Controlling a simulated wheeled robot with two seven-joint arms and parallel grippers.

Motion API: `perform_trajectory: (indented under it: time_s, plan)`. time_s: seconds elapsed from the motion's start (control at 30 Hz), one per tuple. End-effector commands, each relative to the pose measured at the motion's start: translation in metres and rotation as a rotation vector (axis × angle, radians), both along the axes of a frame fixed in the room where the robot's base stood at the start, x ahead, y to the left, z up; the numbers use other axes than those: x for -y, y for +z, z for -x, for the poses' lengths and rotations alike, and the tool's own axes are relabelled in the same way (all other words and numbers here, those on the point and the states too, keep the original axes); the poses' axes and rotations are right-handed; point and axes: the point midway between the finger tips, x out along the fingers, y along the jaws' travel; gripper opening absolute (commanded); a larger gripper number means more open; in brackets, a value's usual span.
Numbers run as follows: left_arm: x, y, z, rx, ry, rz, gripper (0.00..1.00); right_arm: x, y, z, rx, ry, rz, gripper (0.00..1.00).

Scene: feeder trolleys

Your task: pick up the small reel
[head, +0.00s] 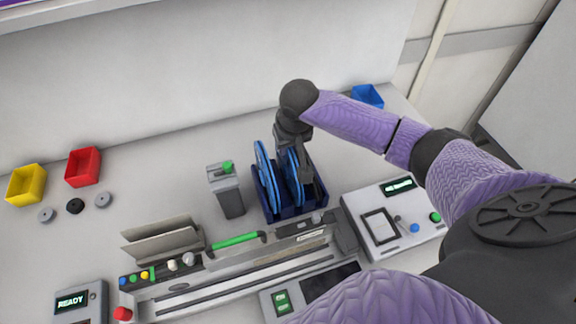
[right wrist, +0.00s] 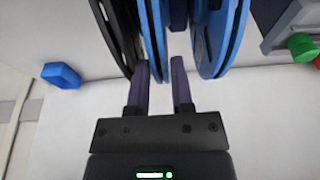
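Blue reels stand upright in a dark blue rack (head: 290,211) in the head view. The left blue reel (head: 266,178) shows clearly; another blue reel (head: 293,178) is partly hidden by my right gripper (head: 307,172). In the right wrist view, a black reel (right wrist: 117,30) and a blue reel (right wrist: 153,35) are at the left, with a larger-looking blue reel (right wrist: 222,35) at the right. My right gripper (right wrist: 163,75) is open, its fingers pointing in among the reels. I cannot tell whether it touches one, or which is the small reel. My left gripper is out of view.
A grey post with a green top (head: 227,190) stands left of the rack. A control box (head: 392,222) stands right, a feeder rail (head: 240,270) in front. Red (head: 83,167), yellow (head: 26,185) and blue (head: 367,96) bins and small discs (head: 75,206) lie farther off.

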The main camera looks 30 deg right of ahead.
Motion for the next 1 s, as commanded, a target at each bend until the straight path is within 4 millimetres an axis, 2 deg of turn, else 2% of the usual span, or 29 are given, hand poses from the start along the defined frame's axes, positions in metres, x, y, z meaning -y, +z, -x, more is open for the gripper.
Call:
perform_trajectory:
  time_s: [0.03,0.1,0.2,0.4,0.43,0.53,0.57,1.0]
  plan:
    - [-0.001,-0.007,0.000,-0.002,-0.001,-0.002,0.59,0.001,-0.014,-0.004,-0.002,-0.002,0.000,0.28]
    - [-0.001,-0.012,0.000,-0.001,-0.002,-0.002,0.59,0.002,-0.026,-0.008,-0.002,-0.001,0.000,0.28]
    - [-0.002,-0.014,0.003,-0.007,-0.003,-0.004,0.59,0.003,-0.035,-0.010,0.000,0.001,0.001,0.28]
    - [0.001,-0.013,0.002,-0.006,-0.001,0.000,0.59,0.003,-0.034,-0.011,0.002,0.001,0.002,0.28]
    - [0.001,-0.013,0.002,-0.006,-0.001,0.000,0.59,0.003,-0.034,-0.011,0.003,0.001,0.002,0.24]
    - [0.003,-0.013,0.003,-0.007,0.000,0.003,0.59,0.003,-0.034,-0.011,0.003,0.001,0.002,0.03]
    - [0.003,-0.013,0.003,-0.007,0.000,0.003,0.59,0.003,-0.034,-0.011,0.003,0.001,0.002,0.00]
    - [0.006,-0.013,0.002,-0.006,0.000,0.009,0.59,0.003,-0.033,-0.011,0.004,0.001,0.002,0.00]
